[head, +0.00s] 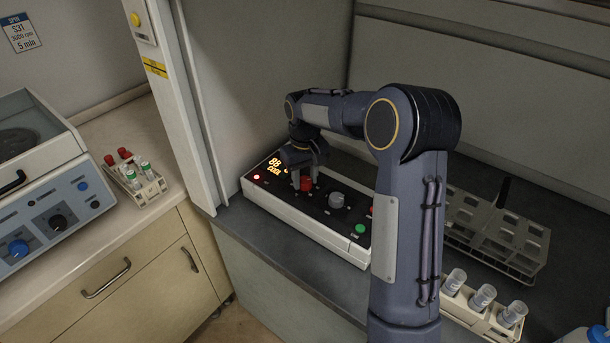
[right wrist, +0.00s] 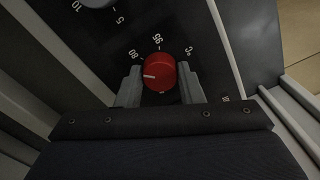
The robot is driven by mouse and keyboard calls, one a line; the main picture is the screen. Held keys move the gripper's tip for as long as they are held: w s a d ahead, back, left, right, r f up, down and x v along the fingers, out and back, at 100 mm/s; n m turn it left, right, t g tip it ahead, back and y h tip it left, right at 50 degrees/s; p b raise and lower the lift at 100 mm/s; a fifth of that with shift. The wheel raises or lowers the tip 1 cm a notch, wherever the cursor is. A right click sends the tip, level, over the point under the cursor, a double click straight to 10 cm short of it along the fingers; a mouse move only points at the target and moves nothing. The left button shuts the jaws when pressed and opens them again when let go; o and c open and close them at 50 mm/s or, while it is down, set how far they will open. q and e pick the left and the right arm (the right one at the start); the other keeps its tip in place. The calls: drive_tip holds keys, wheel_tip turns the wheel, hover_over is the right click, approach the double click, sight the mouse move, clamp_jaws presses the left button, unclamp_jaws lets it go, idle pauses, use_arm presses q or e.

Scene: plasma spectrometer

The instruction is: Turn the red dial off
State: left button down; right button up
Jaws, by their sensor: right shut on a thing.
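The red dial (head: 306,184) sits on the black top panel of a white control box (head: 300,222) on the dark counter. In the right wrist view the red dial (right wrist: 159,72) shows a white pointer line toward the left, with printed marks around it, among them 80 and 95. My right gripper (head: 305,186) reaches down over the panel. Its two fingers (right wrist: 160,88) stand on either side of the dial and are shut on it. The box's display reads "CoOL" below digits partly hidden by my gripper. My left gripper is not in view.
A grey knob (head: 336,200) and a green button (head: 360,228) are on the same panel, with a lit red light (head: 256,177) at its left. A metal rack (head: 495,235) and a vial holder (head: 480,315) stand at right. A centrifuge (head: 40,165) and tube rack (head: 135,185) are at left.

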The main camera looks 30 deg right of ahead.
drive_tip(key=n, duration=0.4)
drive_tip(key=shift+n+p, duration=0.3)
drive_tip(key=n, duration=0.4)
drive_tip(key=shift+n+p, duration=0.3)
drive_tip(key=shift+p, duration=0.05)
drive_tip(key=n, duration=0.3)
drive_tip(key=shift+n+p, duration=0.3)
drive_tip(key=n, duration=0.4)
drive_tip(key=shift+r+n+p, duration=0.1)
drive_tip(key=shift+n+p, duration=0.2)
drive_tip(key=shift+p, duration=0.1)
drive_tip(key=n, duration=0.3)
drive_tip(key=shift+n+p, duration=0.3)
drive_tip(key=shift+p, duration=0.1)
drive_tip(key=n+p, duration=0.1)
drive_tip(key=n, duration=0.2)
drive_tip(key=shift+n, duration=0.3)
drive_tip(key=n+p, duration=0.1)
drive_tip(key=n, duration=0.3)
drive_tip(key=shift+n+p, duration=0.6)
drive_tip(key=shift+n, duration=1.1)
